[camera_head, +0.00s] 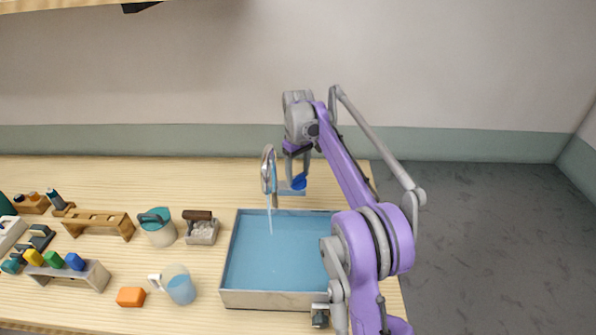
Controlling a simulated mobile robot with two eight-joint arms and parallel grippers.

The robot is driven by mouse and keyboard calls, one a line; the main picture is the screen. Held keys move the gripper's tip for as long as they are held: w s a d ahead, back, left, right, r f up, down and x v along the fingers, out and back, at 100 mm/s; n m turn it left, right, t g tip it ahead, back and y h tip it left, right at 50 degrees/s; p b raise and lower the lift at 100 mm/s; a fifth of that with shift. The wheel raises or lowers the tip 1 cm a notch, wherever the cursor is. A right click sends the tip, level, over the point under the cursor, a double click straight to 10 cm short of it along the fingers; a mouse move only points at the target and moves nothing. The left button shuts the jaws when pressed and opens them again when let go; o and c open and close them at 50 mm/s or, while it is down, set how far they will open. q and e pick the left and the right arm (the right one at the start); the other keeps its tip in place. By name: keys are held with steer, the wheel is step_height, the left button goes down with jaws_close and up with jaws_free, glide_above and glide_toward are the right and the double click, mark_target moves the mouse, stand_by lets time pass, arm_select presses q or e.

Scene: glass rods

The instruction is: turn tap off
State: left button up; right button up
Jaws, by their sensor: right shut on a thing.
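The tap (267,172) is a curved silver spout at the back edge of the blue basin (275,255). A thin stream of water (270,218) runs from it down into the basin. The tap's blue handle (299,183) is just right of the spout. My right gripper (297,171) points down at the handle and is shut on it; its fingertips are small and partly hidden. My left gripper is not in view.
Left of the basin are a jug (181,287) with blue liquid, an orange block (131,297), a teal-lidded pot (158,228) and a small grey tray (202,230). Wooden racks (98,224) stand farther left. My right arm crosses the basin's right side.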

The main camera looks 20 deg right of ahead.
mark_target(298, 176)
steer(key=m, duration=0.4)
steer(key=shift+m+p, duration=0.4)
steer(key=shift+m, duration=1.7)
steer(key=o, duration=1.4)
step_height(298, 176, up, 11)
steer(key=shift+f, duration=0.1)
steer(key=shift+s+f, duration=0.1)
